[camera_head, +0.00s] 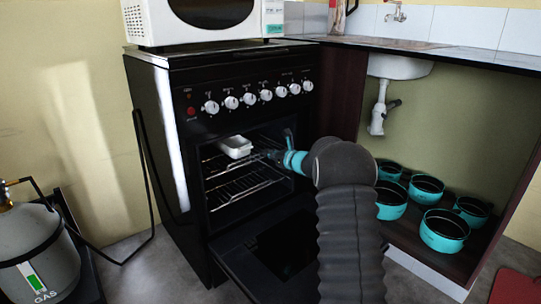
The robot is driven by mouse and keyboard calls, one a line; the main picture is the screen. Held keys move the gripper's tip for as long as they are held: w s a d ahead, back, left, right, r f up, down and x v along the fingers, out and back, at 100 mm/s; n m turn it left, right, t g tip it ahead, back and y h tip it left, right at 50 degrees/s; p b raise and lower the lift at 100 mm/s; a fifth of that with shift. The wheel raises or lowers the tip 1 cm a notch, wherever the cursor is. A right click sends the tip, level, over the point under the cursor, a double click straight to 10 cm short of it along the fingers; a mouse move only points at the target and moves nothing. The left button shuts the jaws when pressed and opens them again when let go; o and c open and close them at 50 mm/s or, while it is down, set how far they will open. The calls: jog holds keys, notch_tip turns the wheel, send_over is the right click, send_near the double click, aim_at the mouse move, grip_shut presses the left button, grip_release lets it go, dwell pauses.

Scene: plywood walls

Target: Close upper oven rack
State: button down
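The black oven (176,130) stands with its door (285,245) folded down. Inside, the upper rack (215,165) is a wire shelf with a white dish (235,147) on it. The lower rack (238,187) is below it. My gripper (270,154) is at the right part of the oven opening, close to the upper rack's front right. It is small and dark here, so I cannot tell whether it touches the rack or how its fingers are set. My arm crosses in front of the oven's right side and hides part of the door.
A white microwave (205,22) sits on top of the oven. Several teal pots (444,230) stand under the sink (399,67) at the right. A gas cylinder (38,255) stands at the left. The floor (150,268) between cylinder and oven is mostly clear apart from a hose.

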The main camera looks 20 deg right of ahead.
jog(key=v, duration=1.4)
jog(key=shift+d, duration=0.2)
jog(key=s+a+f+n+g+y, duration=0.1)
jog(key=s+a+f+n+g, duration=0.4)
jog(key=s+f+n, duration=0.25)
jog(key=s+a+r+n+g+p, duration=0.2)
jog(key=s+a+n+g, duration=0.4)
jog(key=s+n, duration=0.55)
jog(key=s+a+r+n+h+p, duration=0.2)
jog(key=s+r+n, duration=0.2)
jog(key=s, duration=0.5)
jog(key=s+a+r+n+t+h+p, duration=0.1)
jog(key=s+a+r+n+h+p, duration=0.1)
jog(key=s+r, duration=0.6)
jog(key=s+a+r+n+t+h+p, duration=0.1)
jog(key=s+a+r+n+h+p, duration=0.2)
jog(key=s, duration=0.7)
notch_tip(320, 180, up, 3)
jog(key=n, duration=0.3)
jog(key=shift+a+n+p, duration=0.2)
jog(key=shift+n+p, duration=0.1)
jog(key=shift+p, duration=0.05)
